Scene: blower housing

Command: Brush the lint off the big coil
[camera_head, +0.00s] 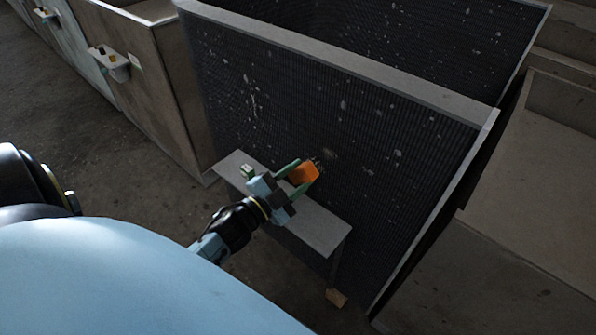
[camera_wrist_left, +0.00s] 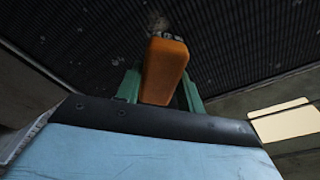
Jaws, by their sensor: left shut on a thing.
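The big coil (camera_head: 400,150) is a tall, dark, finely ribbed panel with a grey top edge. White lint specks are scattered over its face, with a denser cluster at the upper left. My left gripper (camera_head: 300,172) is shut on an orange brush (camera_head: 304,174) in front of the coil's lower middle. The brush's dark bristle end points at the coil face; I cannot tell if it touches. In the left wrist view, the orange brush (camera_wrist_left: 165,70) stands between the green fingers, with the ribbed coil (camera_wrist_left: 245,40) behind it. My right gripper is not in view.
A narrow grey shelf (camera_head: 325,238) stands before the coil, under my left gripper, with a small green-and-white item (camera_head: 247,171) at its left end. A brown housing (camera_head: 165,90) stands left. A small yellowish block (camera_head: 336,297) lies on the floor below the shelf.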

